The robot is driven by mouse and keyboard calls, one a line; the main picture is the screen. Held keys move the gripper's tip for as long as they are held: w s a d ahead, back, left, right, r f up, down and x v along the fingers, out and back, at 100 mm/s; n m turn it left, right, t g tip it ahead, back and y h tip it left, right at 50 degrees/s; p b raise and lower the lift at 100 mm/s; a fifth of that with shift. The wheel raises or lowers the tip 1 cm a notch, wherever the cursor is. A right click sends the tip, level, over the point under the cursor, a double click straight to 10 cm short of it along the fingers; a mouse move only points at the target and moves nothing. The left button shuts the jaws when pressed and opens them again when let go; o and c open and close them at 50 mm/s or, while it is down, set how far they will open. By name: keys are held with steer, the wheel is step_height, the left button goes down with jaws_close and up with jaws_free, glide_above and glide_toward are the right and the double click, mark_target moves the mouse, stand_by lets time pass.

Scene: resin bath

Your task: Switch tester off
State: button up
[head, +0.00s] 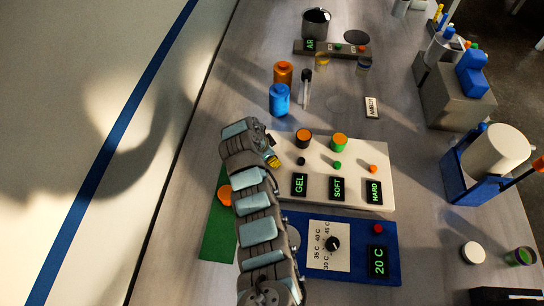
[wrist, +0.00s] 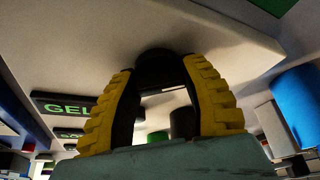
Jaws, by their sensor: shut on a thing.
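The white tester panel (head: 318,200) has lit green displays reading GEL (head: 300,185), SOFT (head: 338,189) and HARD (head: 374,192). The GEL display also shows in the wrist view (wrist: 65,106). My gripper (head: 272,160) is at the panel's upper left corner. In the wrist view its yellow-padded fingers close around a dark knob (wrist: 156,66) on the white panel face. My gripper hides this knob in the head view, and its setting cannot be read.
A blue unit (head: 375,265) with a dial and a 20 C display lies in front. A green mat (head: 217,235) is at left.

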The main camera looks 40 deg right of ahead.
steer(key=n+t+p, duration=0.1)
steer(key=n, duration=0.2)
steer(key=n+t, duration=0.1)
steer(key=n, duration=0.2)
steer(key=shift+s+p, duration=0.1)
steer(key=shift+p, duration=0.3)
steer(key=n+t, duration=0.1)
steer(key=n, duration=0.1)
steer(key=n+p, duration=0.1)
steer(key=n, duration=0.1)
steer(key=shift+f+n+t+y, duration=0.1)
steer(key=shift+n+t+y, duration=0.2)
steer(key=shift+n+t, duration=0.1)
steer(key=o, duration=1.2)
steer(key=shift+r, duration=0.2)
steer(key=v, duration=1.1)
steer(key=shift+r, duration=0.4)
